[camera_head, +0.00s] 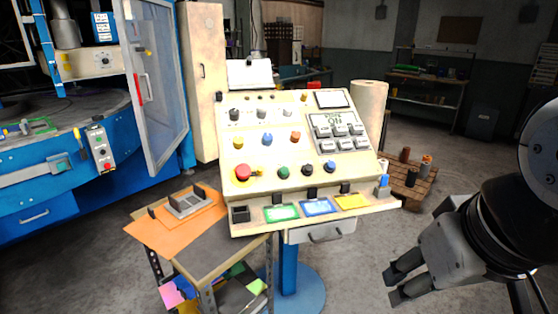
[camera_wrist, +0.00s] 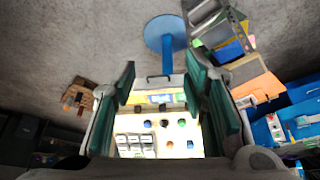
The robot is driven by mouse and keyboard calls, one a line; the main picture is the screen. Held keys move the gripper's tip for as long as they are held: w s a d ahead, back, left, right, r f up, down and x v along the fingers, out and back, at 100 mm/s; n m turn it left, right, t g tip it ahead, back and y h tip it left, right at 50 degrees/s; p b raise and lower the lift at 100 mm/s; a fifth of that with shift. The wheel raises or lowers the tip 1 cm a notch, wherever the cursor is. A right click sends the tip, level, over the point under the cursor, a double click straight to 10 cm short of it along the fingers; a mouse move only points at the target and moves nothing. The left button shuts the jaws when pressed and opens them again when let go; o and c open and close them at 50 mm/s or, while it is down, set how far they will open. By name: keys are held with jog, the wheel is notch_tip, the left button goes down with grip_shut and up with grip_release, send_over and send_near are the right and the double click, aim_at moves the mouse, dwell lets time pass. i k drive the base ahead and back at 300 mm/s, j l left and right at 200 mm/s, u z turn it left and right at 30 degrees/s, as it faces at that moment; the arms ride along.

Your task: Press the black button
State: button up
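The black button (camera_head: 308,170) is in the lower button row of the cream control panel (camera_head: 225,153), between a green button (camera_head: 283,172) and a blue button (camera_head: 330,167). In the wrist view the panel appears upside down, with the black button (camera_wrist: 164,123) small between my fingers. My gripper (camera_head: 393,283) is at the lower right in the head view, in front of and to the right of the panel, clear of it. In the wrist view my gripper (camera_wrist: 168,95) has its fingers wide apart with nothing between them.
A red mushroom button (camera_head: 242,172) sits left of the green one. Yellow, blue and orange buttons are above. A side table (camera_head: 225,243) with an orange sheet stands at the lower left. A blue machine with an open door (camera_head: 155,90) is at left. Floor between gripper and panel looks clear.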

aim_at(308, 169)
jog(key=i+j+u, duration=0.3)
jog(key=i+u, duration=0.2)
jog(key=i+j+u, duration=0.1)
jog(key=i+u, duration=0.35)
jog(key=i, duration=0.1)
